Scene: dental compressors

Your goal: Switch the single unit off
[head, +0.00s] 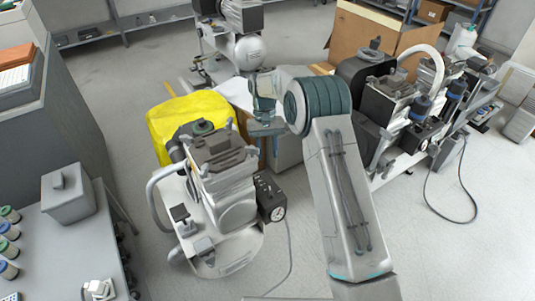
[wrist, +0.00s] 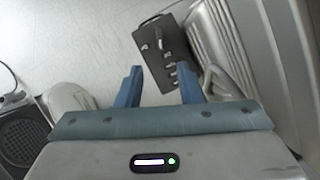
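The single compressor unit (head: 222,170) stands on the floor left of centre in the head view, on a pale base with a hose at its left. Its dark control box (head: 270,196) with a round gauge is on its right side. In the wrist view the black control box (wrist: 166,52) lies ahead, with several small knobs or switches on its face. I cannot tell the switch position. My gripper (wrist: 161,84) is open and empty, its two blue fingers apart, with the lower part of the box seen between and beyond them. In the head view my gripper (head: 267,128) is above and behind the box.
A yellow cover (head: 190,112) lies behind the unit. A larger compressor set (head: 400,110) stands at right, with a cardboard box (head: 372,32) behind. A grey side table (head: 60,245) is at left. Floor is clear in front right, apart from cables.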

